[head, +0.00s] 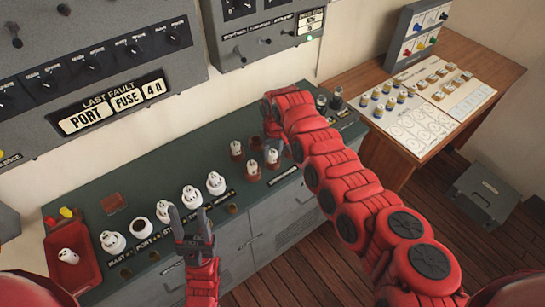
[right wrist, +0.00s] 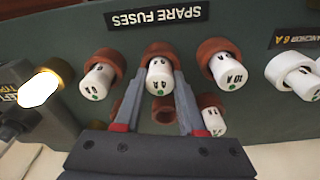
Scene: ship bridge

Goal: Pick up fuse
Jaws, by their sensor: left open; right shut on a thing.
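In the right wrist view, several white spare fuses stand in brown sockets beside an upside-down SPARE FUSES label (right wrist: 157,16). My right gripper (right wrist: 161,88) is shut on the middle fuse (right wrist: 159,75), one finger on each side. This fuse appears to be still in or just over its socket; its marking is hard to read. Another fuse (right wrist: 228,72) marked 10 A is at its right, and one more fuse (right wrist: 97,80) at its left. My left gripper (head: 190,222) is open and empty over the console's front edge.
A row of larger white fuses (head: 191,198) stands on the green console (head: 170,165). A red tray (head: 72,272) with a white fuse lies at left. The panel sign (head: 112,103) reads LAST FAULT, PORT FUSE 4 A. A wooden desk (head: 450,110) is at right.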

